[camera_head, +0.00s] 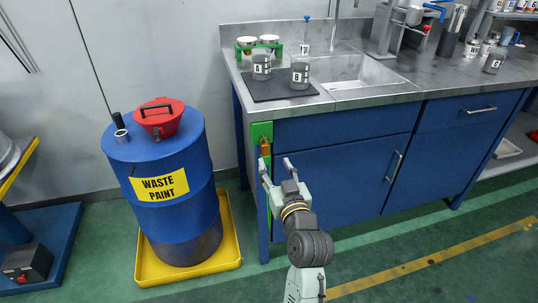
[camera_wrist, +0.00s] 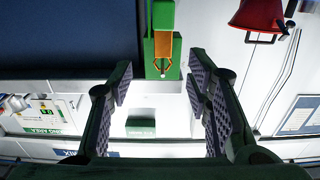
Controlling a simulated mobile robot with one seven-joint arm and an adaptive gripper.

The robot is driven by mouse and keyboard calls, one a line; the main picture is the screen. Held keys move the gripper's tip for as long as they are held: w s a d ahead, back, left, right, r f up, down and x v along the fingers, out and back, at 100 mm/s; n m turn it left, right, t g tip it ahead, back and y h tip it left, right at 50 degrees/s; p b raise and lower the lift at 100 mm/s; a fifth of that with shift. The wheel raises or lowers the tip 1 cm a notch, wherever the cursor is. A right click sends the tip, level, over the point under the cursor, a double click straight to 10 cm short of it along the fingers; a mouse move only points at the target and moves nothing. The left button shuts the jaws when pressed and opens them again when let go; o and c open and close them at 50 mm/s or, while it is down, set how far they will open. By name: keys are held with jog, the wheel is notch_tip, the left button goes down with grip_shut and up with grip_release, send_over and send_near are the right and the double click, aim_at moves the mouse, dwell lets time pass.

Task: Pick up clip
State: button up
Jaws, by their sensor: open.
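The clip appears to be the small orange-brown piece (camera_head: 265,147) on the green upright strip (camera_head: 262,131) at the left front corner of the blue cabinet. In the wrist view an orange clip (camera_wrist: 163,45) with thin copper-coloured prongs lies against a green block. My gripper (camera_head: 275,165) is open and empty, just below and beside the clip in the head view. In the wrist view my gripper (camera_wrist: 159,85) has its two ridged pads wide apart, with the clip beyond them, between them and towards the top. The clip looks apart from both pads.
A blue waste paint drum (camera_head: 160,217) with a red funnel lid (camera_head: 159,118) stands at left in a yellow tray (camera_head: 228,219). The blue cabinet (camera_head: 345,165) is close at right. Jars stand on a dark mat (camera_head: 279,91) above. Green floor is open in front.

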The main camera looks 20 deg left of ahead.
aim_at(266, 149)
jog(key=p+x, duration=0.2)
jog(key=x, duration=0.7)
jog(key=shift+s+a, duration=0.1)
jog(key=shift+a, duration=0.1)
jog(key=shift+c, duration=0.4)
grip_shut()
